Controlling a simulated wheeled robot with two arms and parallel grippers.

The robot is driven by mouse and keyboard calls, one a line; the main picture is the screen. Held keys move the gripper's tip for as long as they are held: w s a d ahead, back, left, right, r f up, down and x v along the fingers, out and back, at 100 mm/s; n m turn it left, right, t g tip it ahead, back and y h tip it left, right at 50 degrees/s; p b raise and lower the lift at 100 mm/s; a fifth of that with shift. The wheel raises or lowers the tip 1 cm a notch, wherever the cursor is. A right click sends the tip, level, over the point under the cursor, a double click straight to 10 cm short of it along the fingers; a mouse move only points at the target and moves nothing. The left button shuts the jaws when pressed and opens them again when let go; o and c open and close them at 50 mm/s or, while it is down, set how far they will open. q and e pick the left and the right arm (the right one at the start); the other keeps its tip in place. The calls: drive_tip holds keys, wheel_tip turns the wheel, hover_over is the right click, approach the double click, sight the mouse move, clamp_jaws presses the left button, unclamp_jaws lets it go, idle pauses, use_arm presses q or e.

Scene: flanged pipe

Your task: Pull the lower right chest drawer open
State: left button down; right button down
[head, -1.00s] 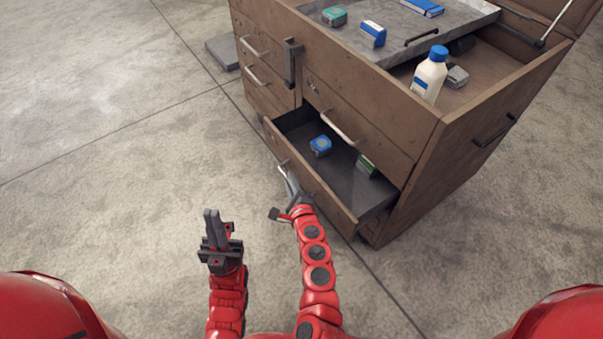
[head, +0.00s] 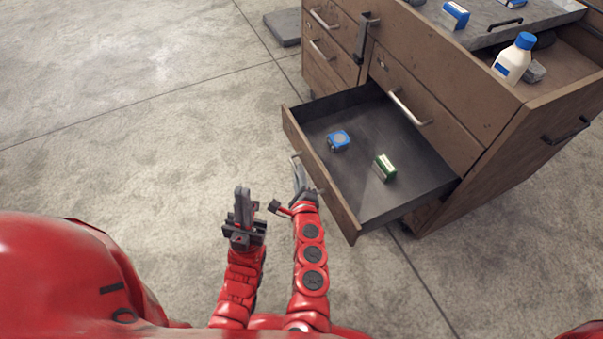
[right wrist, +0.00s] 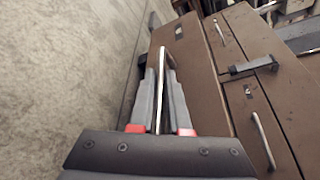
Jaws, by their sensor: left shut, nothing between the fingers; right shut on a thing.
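The brown chest (head: 470,100) stands at the upper right in the head view. Its lower right drawer (head: 330,187) is pulled well out, showing a dark inside with a blue item (head: 338,141) and a green item (head: 385,168). My right gripper (head: 299,180) is at the drawer's front. In the right wrist view its fingers (right wrist: 160,90) are shut on the drawer's metal handle (right wrist: 161,75). My left gripper (head: 242,205) is shut and empty, pointing up, to the left of the drawer and apart from it.
A white bottle with a blue cap (head: 513,60) stands in the chest's open top, beside a grey tray (head: 490,30) with a blue box (head: 454,15). A grey slab (head: 284,26) lies on the floor behind the chest's left side. The floor at left is clear.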

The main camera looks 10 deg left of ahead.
drive_tip(key=c, duration=0.9)
unclamp_jaws()
drive_tip(key=p+v, duration=0.1)
drive_tip(key=v, duration=1.1)
drive_tip(key=shift+r+p, duration=0.1)
drive_tip(key=shift+p, duration=0.3)
